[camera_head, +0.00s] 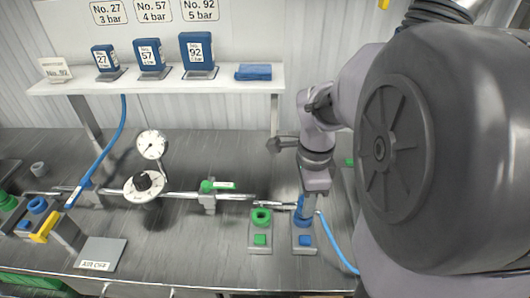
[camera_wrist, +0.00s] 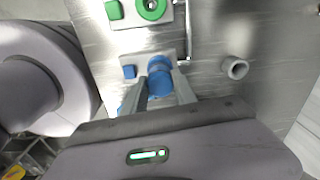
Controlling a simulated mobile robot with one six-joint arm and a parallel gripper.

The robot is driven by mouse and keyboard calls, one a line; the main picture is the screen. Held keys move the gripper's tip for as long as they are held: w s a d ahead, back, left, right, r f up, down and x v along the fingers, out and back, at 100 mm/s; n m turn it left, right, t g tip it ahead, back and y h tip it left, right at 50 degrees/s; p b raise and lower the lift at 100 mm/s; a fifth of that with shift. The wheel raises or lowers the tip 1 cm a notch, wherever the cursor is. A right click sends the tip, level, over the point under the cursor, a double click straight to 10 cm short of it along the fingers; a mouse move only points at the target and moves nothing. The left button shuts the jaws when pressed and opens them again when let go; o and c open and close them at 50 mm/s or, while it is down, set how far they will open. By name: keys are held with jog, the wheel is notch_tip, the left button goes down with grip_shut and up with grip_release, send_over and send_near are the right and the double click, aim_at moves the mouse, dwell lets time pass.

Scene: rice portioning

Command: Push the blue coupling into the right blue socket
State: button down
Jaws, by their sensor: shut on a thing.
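My gripper (camera_head: 304,208) points down over the right blue station and is shut on the blue coupling (camera_wrist: 160,84). In the wrist view the coupling is a blue cylinder between the two fingers. A blue hose (camera_head: 336,246) runs down to the right from the gripper. The right blue socket's plate (camera_head: 304,250) carries a blue square (camera_head: 305,240), which also shows in the wrist view (camera_wrist: 129,71). A blue round edge just beyond the coupling (camera_wrist: 158,62) lines up with it. The fingers and coupling cover the socket, so I cannot tell whether the coupling is seated.
The green socket (camera_head: 261,216) with its green square stands just left. A metal pipe (camera_head: 180,195) with a gauge (camera_head: 151,145) and a white dial crosses the bench. A grey ring (camera_wrist: 234,67) stands beside the station. Another blue socket (camera_head: 38,205) and yellow lever (camera_head: 45,227) are far left.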

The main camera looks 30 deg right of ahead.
jog(key=shift+f+b, duration=0.4)
jog(key=shift+f, duration=0.15)
jog(key=c, duration=0.9)
grip_release()
jog(key=o, duration=0.5)
jog(key=shift+c, duration=0.2)
jog(key=shift+r, duration=0.1)
notch_tip(320, 180, up, 6)
jog(key=p, duration=0.5)
jog(key=shift+r, duration=0.1)
